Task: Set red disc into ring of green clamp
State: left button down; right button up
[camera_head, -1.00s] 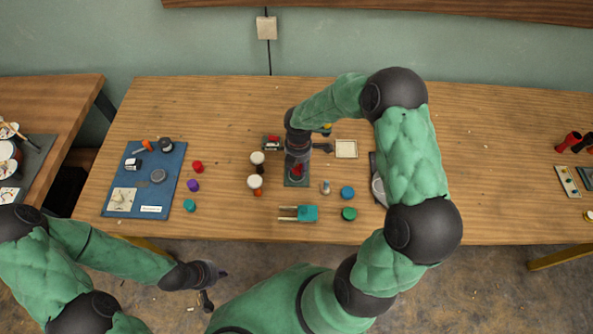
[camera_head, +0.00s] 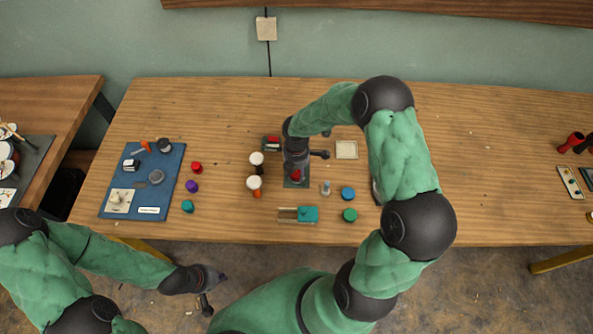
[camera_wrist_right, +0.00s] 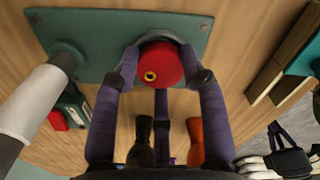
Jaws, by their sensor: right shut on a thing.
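The red disc (camera_wrist_right: 166,64), with a small yellow-rimmed hole, is between the fingers of my right gripper (camera_wrist_right: 165,72). The gripper is shut on it. The green clamp's flat plate (camera_wrist_right: 95,28) lies on the table beyond and below the disc. A grey curved edge, seemingly its ring (camera_wrist_right: 160,37), shows just behind the disc's far rim. I cannot tell whether the disc is inside the ring or above it. In the head view the disc (camera_head: 296,176) is a red spot under my right wrist, over the plate (camera_head: 290,185). My left gripper (camera_head: 216,288) looks open and empty, off the table's front edge.
White-topped drums (camera_head: 255,183) stand close to the left of my right gripper. A teal block with wooden prongs (camera_head: 308,214), a blue piece (camera_head: 347,193) and a green piece (camera_head: 349,215) lie nearer the front. A blue board (camera_head: 170,185) lies left. The table's right side is mostly clear.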

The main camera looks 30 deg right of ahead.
aim_at(296, 172)
jog(key=shift+s+f, duration=0.1)
jog(key=shift+f, duration=0.2)
jog(key=shift+s+a+f, duration=0.15)
jog(key=o, duration=0.8)
jog(key=shift+f, duration=0.15)
jog(key=shift+o, duration=0.2)
jog(key=shift+f, duration=0.15)
jog(key=shift+r, duration=0.2)
jog(key=shift+r, duration=0.25)
notch_tip(296, 172, up, 13)
jog(key=p, duration=0.3)
jog(key=shift+w, duration=0.25)
